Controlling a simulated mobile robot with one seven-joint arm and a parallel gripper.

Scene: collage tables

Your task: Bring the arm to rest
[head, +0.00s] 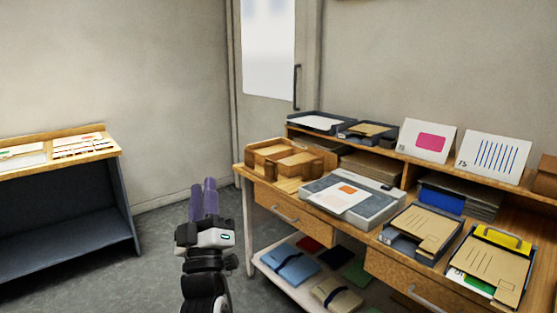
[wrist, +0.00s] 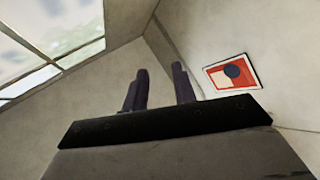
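My gripper (head: 204,198) is raised in front of the floor, left of the wooden desk, with its purple fingers pointing up. In the wrist view the two dark fingers (wrist: 160,88) stand apart with bare wall between them. Nothing is held between them. The gripper touches nothing that I can see. My arm's lower links run out of the bottom of the head view.
The wooden desk (head: 252,178) at right bears a grey machine (head: 375,211) with a sheet, wooden boxes (head: 283,160), and trays of envelopes. A low shelf unit (head: 62,190) stands at left. Grey floor (head: 155,245) between them is clear. A door (head: 268,105) is behind.

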